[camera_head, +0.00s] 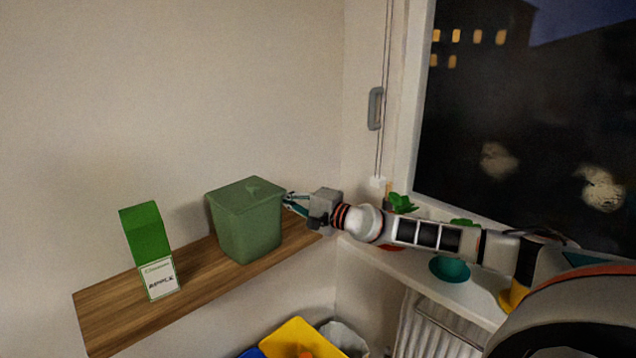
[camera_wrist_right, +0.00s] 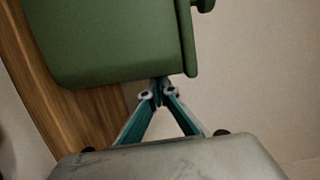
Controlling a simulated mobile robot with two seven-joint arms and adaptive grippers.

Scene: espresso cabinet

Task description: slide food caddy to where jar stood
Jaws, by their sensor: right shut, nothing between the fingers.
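The food caddy is a green lidded bin (camera_head: 246,222) standing upright on the wooden shelf (camera_head: 105,318), right of the shelf's middle. My right gripper (camera_head: 287,198) is at the caddy's right side, near its upper edge, with its fingers shut and empty. In the right wrist view, the caddy (camera_wrist_right: 105,40) fills the upper left and the shut fingertips (camera_wrist_right: 158,88) are at its lower right edge; I cannot tell whether they touch it. No jar shows in either view. My left gripper is not in view.
A green and white carton (camera_head: 150,250) stands on the shelf left of the caddy, with a gap of bare wood between them. A window sill with plants and a teal bowl (camera_head: 449,269) is at the right. A yellow bin (camera_head: 300,340) is below the shelf.

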